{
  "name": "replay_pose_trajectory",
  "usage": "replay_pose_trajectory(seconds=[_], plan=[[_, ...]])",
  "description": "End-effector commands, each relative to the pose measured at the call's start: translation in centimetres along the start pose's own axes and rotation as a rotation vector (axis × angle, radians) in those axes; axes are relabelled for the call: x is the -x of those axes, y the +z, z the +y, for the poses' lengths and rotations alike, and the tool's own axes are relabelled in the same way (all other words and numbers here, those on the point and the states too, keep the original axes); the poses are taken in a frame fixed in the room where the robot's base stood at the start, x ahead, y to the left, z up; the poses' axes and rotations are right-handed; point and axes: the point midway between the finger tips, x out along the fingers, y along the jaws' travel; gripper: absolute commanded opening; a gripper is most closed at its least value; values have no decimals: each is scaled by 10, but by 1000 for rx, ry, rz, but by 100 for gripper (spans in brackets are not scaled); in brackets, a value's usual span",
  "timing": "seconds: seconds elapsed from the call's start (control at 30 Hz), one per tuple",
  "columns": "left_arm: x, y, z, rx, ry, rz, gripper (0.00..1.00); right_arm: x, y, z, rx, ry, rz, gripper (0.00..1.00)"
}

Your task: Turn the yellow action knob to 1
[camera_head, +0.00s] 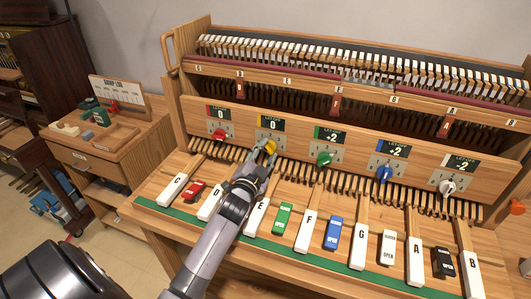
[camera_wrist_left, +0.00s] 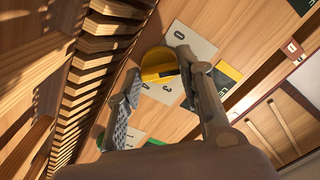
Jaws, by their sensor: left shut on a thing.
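The yellow knob (camera_head: 270,147) is on the piano's upright wooden panel, second from the left. The display (camera_head: 271,124) above it reads 0. My left gripper (camera_head: 267,157) reaches up from below and is shut on the knob. In the left wrist view, the yellow knob (camera_wrist_left: 157,63) sits between the two fingers of my left gripper (camera_wrist_left: 160,76), in front of a pale number plate (camera_wrist_left: 192,44). The fingers partly hide the plate. My right gripper is not in view.
A red knob (camera_head: 218,135) reading 0 is to the left. Green (camera_head: 323,159), blue (camera_head: 384,174) and white (camera_head: 447,187) knobs, each reading +2, are to the right. Lettered keys and coloured blocks lie below, partly under my arm. A wooden side cabinet (camera_head: 105,150) stands left.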

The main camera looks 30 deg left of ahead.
Motion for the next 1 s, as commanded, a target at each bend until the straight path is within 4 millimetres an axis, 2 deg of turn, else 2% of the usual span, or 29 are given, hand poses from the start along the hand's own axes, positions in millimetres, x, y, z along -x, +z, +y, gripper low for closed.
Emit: replay_pose_trajectory(seconds=[0.37,0.4,0.67,1.0], plan=[[0,2,1,3,2,-3,7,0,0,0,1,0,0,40],[0,2,1,3,2,-3,37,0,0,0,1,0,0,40],[0,1,1,3,1,-2,54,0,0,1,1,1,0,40],[2,0,0,3,1,-1,55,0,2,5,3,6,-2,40]])
